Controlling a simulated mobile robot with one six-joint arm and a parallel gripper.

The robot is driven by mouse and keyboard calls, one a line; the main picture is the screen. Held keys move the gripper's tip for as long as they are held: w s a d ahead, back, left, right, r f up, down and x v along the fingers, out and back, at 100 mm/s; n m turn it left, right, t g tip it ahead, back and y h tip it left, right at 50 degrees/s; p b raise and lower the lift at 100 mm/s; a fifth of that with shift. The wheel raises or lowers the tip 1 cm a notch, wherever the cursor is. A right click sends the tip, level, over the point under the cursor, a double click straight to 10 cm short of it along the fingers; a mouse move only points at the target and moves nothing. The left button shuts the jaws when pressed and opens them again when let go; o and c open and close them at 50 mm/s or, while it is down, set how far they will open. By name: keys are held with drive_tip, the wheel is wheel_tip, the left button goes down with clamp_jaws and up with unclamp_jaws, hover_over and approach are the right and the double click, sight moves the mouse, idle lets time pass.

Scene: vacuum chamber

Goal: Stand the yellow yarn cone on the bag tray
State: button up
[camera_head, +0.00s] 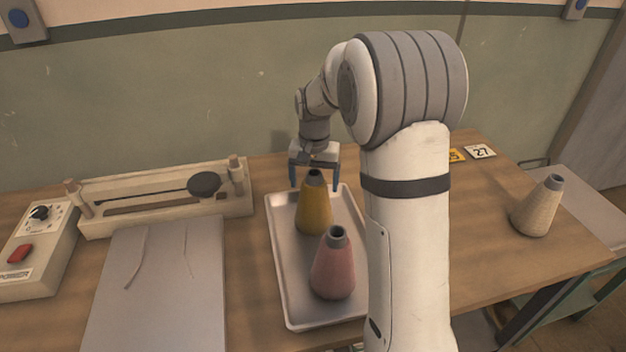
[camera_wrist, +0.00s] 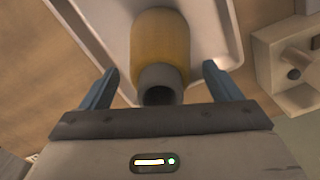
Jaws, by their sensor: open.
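The yellow yarn cone (camera_head: 314,208) with a dark grey tip stands upright on the metal tray (camera_head: 283,262), toward its back half. A pink cone (camera_head: 333,268) stands on the same tray in front of it. My gripper (camera_head: 315,182) is at the back of the tray, behind and around the yellow cone's tip, with its blue fingers spread. In the wrist view the yellow cone (camera_wrist: 160,45) lies between the two open fingers (camera_wrist: 161,88), with a gap on each side. My arm hides the tray's right side.
A beige cone (camera_head: 538,207) stands at the table's right. Number cards (camera_head: 480,151) lie at the back right.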

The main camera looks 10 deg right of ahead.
drive_tip(key=shift+r, duration=0.1)
wheel_tip(320, 180, up, 11)
drive_tip(key=s+f+n+t, duration=0.1)
drive_tip(key=s+f+n, duration=0.1)
drive_tip(key=s, duration=1.1)
drive_tip(key=s+f+n+t, duration=0.1)
drive_tip(key=s+f+n, duration=0.1)
drive_tip(key=s, duration=1.2)
drive_tip(key=shift+t, duration=0.4)
drive_tip(key=shift+a+f, duration=0.1)
